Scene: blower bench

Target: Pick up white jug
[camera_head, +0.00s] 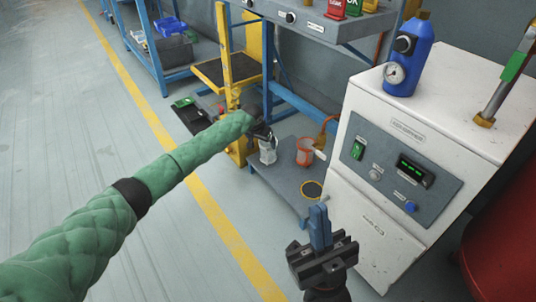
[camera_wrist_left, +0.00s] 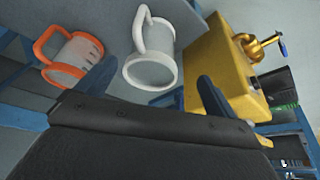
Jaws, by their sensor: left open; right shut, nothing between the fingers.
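The white jug (camera_head: 268,151) stands on the low grey shelf (camera_head: 283,183) in the head view, just below the end of my left arm. In the left wrist view the white jug (camera_wrist_left: 150,72) is close ahead, its handle toward the top of the picture. My left gripper (camera_wrist_left: 140,85) is open, with blue fingers on either side; nothing is held. In the head view the left gripper (camera_head: 262,133) is small and dark, partly hiding the jug's top. My right gripper (camera_head: 319,217) is shut and empty, in front of the white cabinet.
An orange-and-white jug (camera_head: 305,152) stands right of the white jug; it also shows in the left wrist view (camera_wrist_left: 72,58). A yellow post (camera_head: 226,60) and yellow block (camera_wrist_left: 222,70) are close by. The white cabinet (camera_head: 385,235) bounds the right. Floor at left is clear.

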